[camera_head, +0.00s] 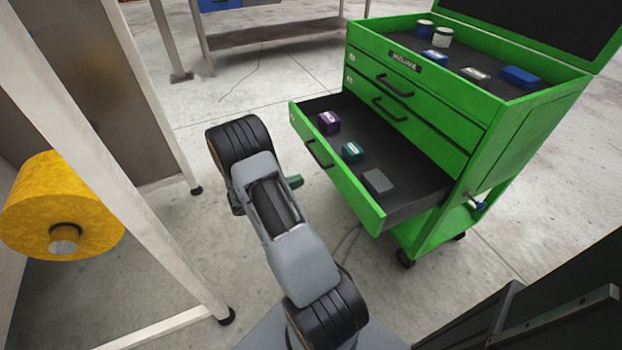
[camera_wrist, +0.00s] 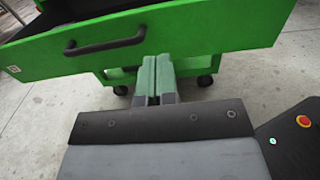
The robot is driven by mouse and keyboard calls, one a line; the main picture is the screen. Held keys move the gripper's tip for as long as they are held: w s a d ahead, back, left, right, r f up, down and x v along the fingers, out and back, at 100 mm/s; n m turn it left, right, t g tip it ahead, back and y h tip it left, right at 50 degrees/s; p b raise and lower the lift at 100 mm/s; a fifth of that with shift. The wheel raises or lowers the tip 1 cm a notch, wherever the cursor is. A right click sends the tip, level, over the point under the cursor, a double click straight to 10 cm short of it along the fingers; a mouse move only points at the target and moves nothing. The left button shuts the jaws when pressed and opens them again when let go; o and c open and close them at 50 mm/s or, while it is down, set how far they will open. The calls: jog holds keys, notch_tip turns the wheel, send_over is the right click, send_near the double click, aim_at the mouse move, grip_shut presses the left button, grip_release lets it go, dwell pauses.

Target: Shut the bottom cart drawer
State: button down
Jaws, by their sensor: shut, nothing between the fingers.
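The green cart (camera_head: 520,125) stands at the right in the head view. Its bottom drawer (camera_head: 345,185) is pulled far out toward my arm, with a purple box (camera_head: 328,123), a teal box (camera_head: 352,151) and a grey box (camera_head: 378,182) inside. The drawer front (camera_wrist: 215,32) and its black handle (camera_wrist: 105,45) fill the upper wrist view. My gripper (camera_wrist: 156,75) is shut and empty, its green fingertips in front of the drawer front's lower edge, right of the handle. I cannot tell whether they touch it. In the head view my arm mostly hides the gripper.
The two upper drawers (camera_head: 405,95) are shut. Cans and small boxes lie in the cart's top tray (camera_head: 455,62). A pale frame with a yellow roll (camera_head: 60,205) stands at the left, and a workbench (camera_head: 270,35) behind. Bare floor lies between frame and cart.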

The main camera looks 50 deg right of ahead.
aim_at(340, 166)
jog(key=b+x, duration=0.1)
jog(key=x, duration=1)
jog(key=shift+d, duration=0.15)
jog(key=shift+x, duration=0.85)
jog(key=shift+r, duration=0.1)
